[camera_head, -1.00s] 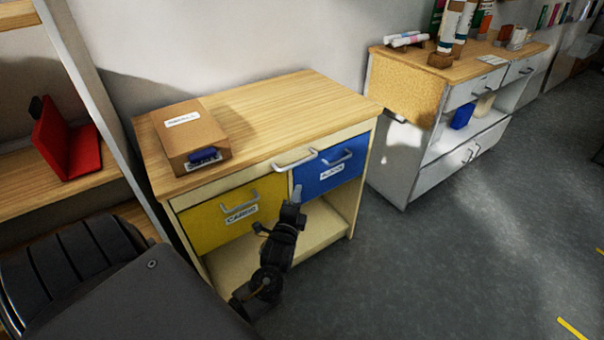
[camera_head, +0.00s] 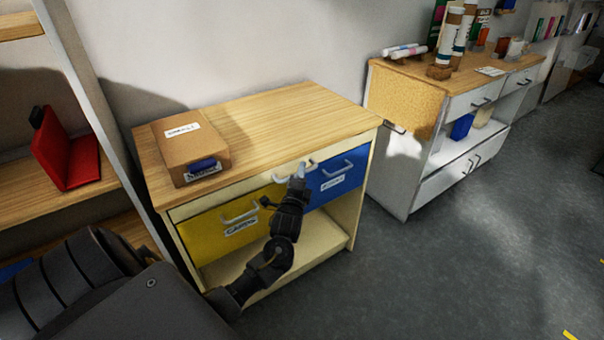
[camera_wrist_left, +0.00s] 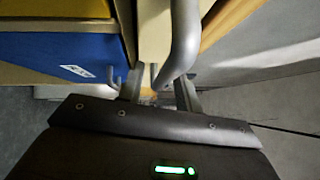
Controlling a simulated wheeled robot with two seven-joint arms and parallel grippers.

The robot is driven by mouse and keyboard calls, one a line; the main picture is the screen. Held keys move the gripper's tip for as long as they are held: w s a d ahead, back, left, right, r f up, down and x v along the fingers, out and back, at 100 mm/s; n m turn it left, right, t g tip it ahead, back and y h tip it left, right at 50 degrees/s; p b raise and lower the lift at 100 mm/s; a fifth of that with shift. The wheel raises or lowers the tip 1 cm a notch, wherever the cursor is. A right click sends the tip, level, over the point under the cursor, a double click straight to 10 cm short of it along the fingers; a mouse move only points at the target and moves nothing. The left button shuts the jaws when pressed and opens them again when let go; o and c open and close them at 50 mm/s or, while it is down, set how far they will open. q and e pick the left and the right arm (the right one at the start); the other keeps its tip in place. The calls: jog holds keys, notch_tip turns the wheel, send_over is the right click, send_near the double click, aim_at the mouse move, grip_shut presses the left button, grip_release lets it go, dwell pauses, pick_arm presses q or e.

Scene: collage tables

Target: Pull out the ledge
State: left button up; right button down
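The cream ledge (camera_head: 240,188) is a thin front strip under the wooden tabletop, above the yellow and blue drawers, and looks flush with the cabinet. Its grey bar handle (camera_head: 281,178) is at mid-width, partly hidden by my left gripper (camera_head: 300,172). In the left wrist view the handle (camera_wrist_left: 183,40) runs beside the cream panel (camera_wrist_left: 153,30). The left gripper's two fingers (camera_wrist_left: 160,92) are apart, with the handle's lower end between their tips. Contact cannot be told. My right gripper is not in view.
The blue drawer (camera_head: 337,180) and yellow drawer (camera_head: 210,236) have their own handles close by. A cardboard box (camera_head: 190,148) lies on the tabletop (camera_head: 290,110). A white cabinet (camera_head: 400,160) stands to the right. Open grey floor (camera_head: 480,260) lies in front and right.

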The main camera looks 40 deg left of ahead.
pick_arm(q)
jog(key=shift+w+a, duration=0.2)
jog(key=shift+w, duration=0.1)
jog(key=shift+c, duration=0.2)
grip_shut()
